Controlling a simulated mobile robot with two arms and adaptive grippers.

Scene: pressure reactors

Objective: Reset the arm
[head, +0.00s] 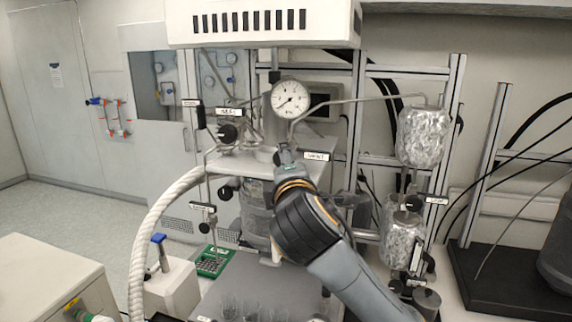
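My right arm comes in from the lower right and reaches up to the pressure reactor. Its dark wrist has orange rings, and my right gripper (284,152) is at the far end, just below the round pressure gauge (290,98). The gripper is small and partly hidden by the wrist, so I cannot tell if its fingers are open or touch anything. The reactor vessel (256,207) stands under the white top plate (240,166), partly covered by my arm. My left gripper is not in view.
A black knob (228,133) and thin pipes crowd the reactor top. A white ribbed hose (143,240) curves down on the left. Foil-wrapped vessels (422,136) hang on the right frame. Glass beakers (250,309) stand in front, near a green rack (213,262). Floor at left is clear.

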